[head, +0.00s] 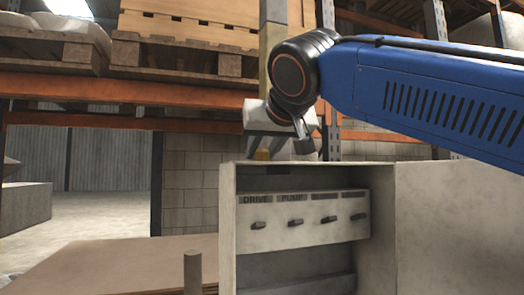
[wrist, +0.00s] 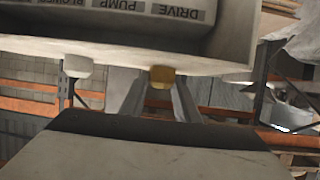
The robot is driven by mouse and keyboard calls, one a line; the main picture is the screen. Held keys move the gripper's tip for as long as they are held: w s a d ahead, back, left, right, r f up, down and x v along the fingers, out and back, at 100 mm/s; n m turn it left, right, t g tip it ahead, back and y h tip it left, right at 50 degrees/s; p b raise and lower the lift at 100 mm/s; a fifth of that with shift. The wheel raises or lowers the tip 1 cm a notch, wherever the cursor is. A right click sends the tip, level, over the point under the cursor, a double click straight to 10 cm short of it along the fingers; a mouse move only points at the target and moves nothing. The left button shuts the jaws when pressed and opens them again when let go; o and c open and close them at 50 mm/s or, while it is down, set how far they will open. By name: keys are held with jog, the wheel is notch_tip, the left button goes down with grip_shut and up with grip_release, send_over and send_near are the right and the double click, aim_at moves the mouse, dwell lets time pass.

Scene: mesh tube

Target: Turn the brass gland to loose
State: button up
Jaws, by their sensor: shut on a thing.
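The brass gland (wrist: 161,76) shows in the wrist view on the outer face of the grey box (wrist: 225,62). My gripper (wrist: 160,86) has its two grey fingers on either side of the gland and is shut on it. The fingers partly cover the gland, and its turn position cannot be read. In the head view the brass gland (head: 262,155) is a small yellowish patch at the top left of the box (head: 228,225), below my pale gripper body.
A pale gland (wrist: 77,66) sits on the same face, beside the brass one. The open box holds a panel (head: 300,205) with several dark switches and labels including DRIVE and PUMP. Orange-beamed shelving (head: 130,87) with pallets stands behind. Open floor (head: 110,210) lies at the left.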

jog(key=shift+w+d+n+g+y, duration=0.1)
jog(key=shift+n+g+y, duration=0.55)
jog(key=shift+n+y, duration=0.7)
jog(key=shift+n+g+y, duration=0.65)
jog(key=shift+n+y, duration=0.6)
jog(key=shift+y, duration=0.2)
jog(key=n+g+y, duration=0.3)
jog(key=n+g, duration=0.1)
jog(key=n, duration=0.1)
jog(key=shift+g, duration=0.4)
jog(key=n+g+y, duration=0.1)
jog(key=n+g, duration=0.1)
jog(key=g, duration=0.1)
jog(key=n+g, duration=0.3)
jog(key=shift+y, duration=0.4)
jog(key=shift+n+g+h, duration=0.4)
jog(key=shift+n+g, duration=1.8)
jog(key=shift+g, duration=0.1)
jog(key=o, duration=1)
jog(key=shift+o, duration=0.2)
jog(key=shift+g, duration=0.3)
